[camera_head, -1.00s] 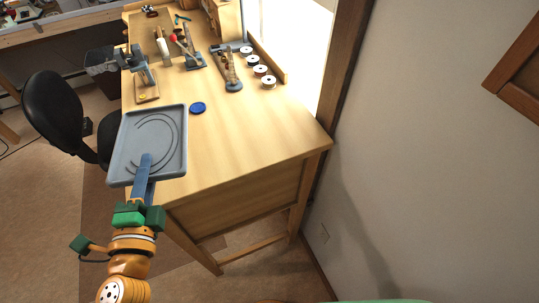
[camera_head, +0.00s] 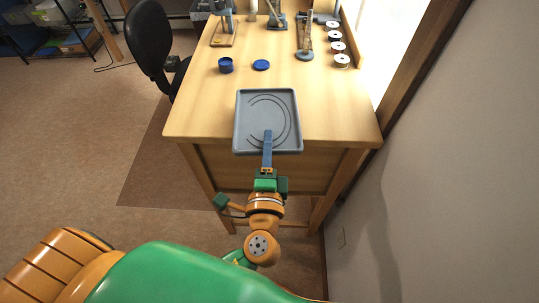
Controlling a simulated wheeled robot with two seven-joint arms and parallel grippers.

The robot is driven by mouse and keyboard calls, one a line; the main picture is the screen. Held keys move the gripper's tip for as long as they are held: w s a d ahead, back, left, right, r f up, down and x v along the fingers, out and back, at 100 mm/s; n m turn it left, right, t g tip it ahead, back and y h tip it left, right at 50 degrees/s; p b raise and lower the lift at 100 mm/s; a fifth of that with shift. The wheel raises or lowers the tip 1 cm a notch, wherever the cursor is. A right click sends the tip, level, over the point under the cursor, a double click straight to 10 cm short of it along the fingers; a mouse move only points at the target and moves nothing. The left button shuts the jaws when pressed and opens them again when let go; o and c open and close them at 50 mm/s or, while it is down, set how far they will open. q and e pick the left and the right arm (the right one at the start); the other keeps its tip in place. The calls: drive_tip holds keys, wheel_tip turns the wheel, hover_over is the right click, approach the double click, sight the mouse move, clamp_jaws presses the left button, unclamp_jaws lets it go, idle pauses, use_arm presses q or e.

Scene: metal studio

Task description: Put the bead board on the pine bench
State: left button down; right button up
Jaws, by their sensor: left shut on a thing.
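The bead board (camera_head: 243,137) is a grey-blue shallow tray with curved grooves. My left gripper (camera_head: 268,138) is shut on its near edge and holds it level. In the picture the board overlaps the front edge of the pine bench (camera_head: 205,120). I cannot tell whether it touches the bench top or hovers above it. The pine bench is light wood with a broad bare top at its near end. My right gripper is not in view.
A blue round tin (camera_head: 226,65) and a blue disc (camera_head: 261,65) lie on the bench beyond the board. Several spools (camera_head: 337,47) line the right edge, with tools and stands at the back. A black chair (camera_head: 150,38) stands at left. A wall is at right.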

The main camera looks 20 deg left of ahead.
use_arm(q)
wheel_tip(320, 180, down, 4)
drive_tip(key=shift+r, duration=0.1)
drive_tip(key=c, duration=0.8)
unclamp_jaws()
drive_tip(key=shift+o, duration=0.2)
drive_tip(key=shift+r, duration=0.1)
